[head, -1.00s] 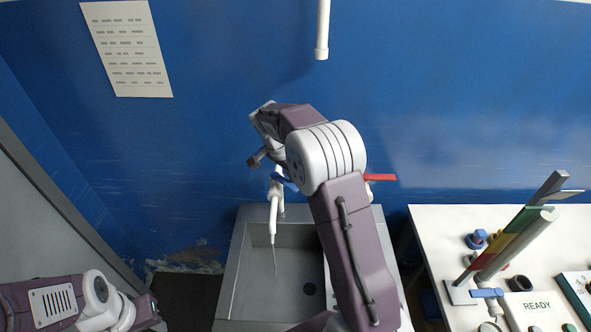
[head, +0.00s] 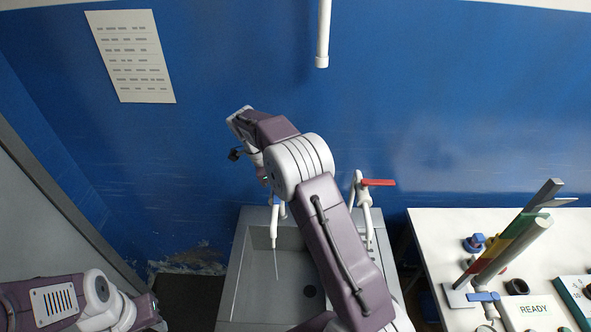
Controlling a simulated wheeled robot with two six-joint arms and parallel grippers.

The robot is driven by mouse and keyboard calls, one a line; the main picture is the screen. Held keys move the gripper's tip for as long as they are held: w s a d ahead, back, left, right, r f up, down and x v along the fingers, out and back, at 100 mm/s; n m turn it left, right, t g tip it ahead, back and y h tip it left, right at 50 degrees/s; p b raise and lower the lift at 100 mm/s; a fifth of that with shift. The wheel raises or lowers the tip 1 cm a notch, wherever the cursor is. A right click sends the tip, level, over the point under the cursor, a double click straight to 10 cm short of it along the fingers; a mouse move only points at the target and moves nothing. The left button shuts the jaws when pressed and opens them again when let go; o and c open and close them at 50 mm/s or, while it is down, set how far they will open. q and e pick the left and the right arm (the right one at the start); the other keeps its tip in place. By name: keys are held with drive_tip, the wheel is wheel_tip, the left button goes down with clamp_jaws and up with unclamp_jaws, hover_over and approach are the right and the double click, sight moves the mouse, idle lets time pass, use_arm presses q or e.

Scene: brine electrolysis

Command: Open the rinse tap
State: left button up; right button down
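A white tap (head: 274,228) with a blue part near its top stands at the back left of the steel sink (head: 234,285). A thin stream of water falls from its spout. A second white tap (head: 366,212) with a red lever (head: 378,182) stands at the back right of the sink. No label shows which is the rinse tap. My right gripper (head: 240,155) is above and left of the blue-marked tap, apart from it; its fingers are mostly hidden by my wrist. My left gripper (head: 152,312) is low at the left, far from both taps.
A white bench (head: 416,226) at the right holds a tilted coloured column (head: 507,240), a blue-handled valve (head: 484,296) and a READY sign (head: 535,309). A white pipe (head: 323,40) hangs above. Blue wall stands behind the sink.

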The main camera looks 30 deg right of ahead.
drive_tip(key=shift+w+a, duration=0.1)
drive_tip(key=shift+a, duration=0.2)
idle(0.4)
